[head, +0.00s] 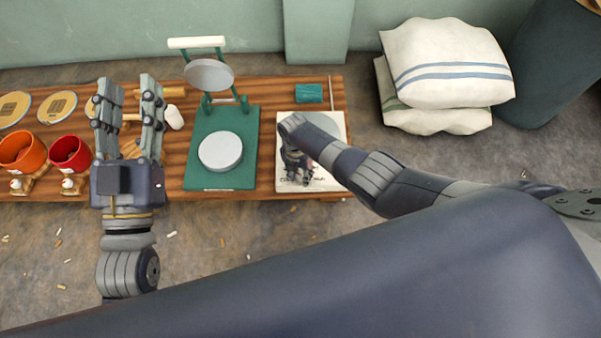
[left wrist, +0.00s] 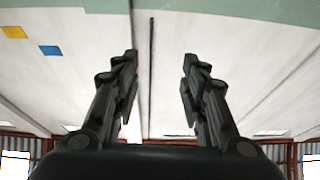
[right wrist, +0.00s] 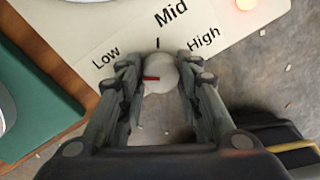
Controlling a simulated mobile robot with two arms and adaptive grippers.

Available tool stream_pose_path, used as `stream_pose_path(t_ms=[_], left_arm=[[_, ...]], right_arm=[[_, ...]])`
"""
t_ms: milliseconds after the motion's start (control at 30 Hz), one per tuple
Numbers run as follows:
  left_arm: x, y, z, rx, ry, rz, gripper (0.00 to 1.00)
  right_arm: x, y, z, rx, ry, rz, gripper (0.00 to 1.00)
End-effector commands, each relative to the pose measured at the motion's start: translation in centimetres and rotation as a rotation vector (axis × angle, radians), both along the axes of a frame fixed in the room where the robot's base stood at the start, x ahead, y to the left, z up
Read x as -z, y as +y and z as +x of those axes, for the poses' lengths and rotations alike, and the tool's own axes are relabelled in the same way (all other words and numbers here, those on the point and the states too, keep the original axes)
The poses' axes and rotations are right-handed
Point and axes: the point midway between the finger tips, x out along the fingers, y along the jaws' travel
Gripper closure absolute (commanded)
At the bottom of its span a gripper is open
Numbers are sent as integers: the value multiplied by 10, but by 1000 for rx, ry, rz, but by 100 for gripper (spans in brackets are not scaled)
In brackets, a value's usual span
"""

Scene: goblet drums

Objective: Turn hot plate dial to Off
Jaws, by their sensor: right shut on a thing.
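The hot plate (head: 324,177) is a white panel with a grey round plate at the right end of the bench. Its pale round dial (right wrist: 160,77) carries a short red mark, which points left in the right wrist view. The labels Low, Mid and High lie above the dial there; an Off label is not visible. My right gripper (right wrist: 160,80) is shut on the dial, one finger at each side; in the head view (head: 297,172) it covers the dial. My left gripper (head: 130,95) is open and empty, raised over the bench with its fingers spread.
A green press (head: 247,150) with a white disc stands left of the hot plate. A teal block (head: 309,93) lies behind the hot plate's near area. Orange (head: 22,152) and red (head: 70,153) pots are at left. An orange-lit lamp (right wrist: 245,4) glows on the panel. White sacks (head: 450,75) lie right.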

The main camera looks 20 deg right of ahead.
Motion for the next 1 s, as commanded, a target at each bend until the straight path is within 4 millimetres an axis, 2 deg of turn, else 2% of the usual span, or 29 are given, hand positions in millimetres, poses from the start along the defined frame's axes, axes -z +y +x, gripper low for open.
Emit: stream_pose_path(t_ms=[500,1000], left_arm=[[15,1,3,-5,75,19,60],[18,1,5,-5,93,25,60]], right_arm=[[0,1,-1,-458,-2,1,92],[1,1,-3,-661,1,2,92]])
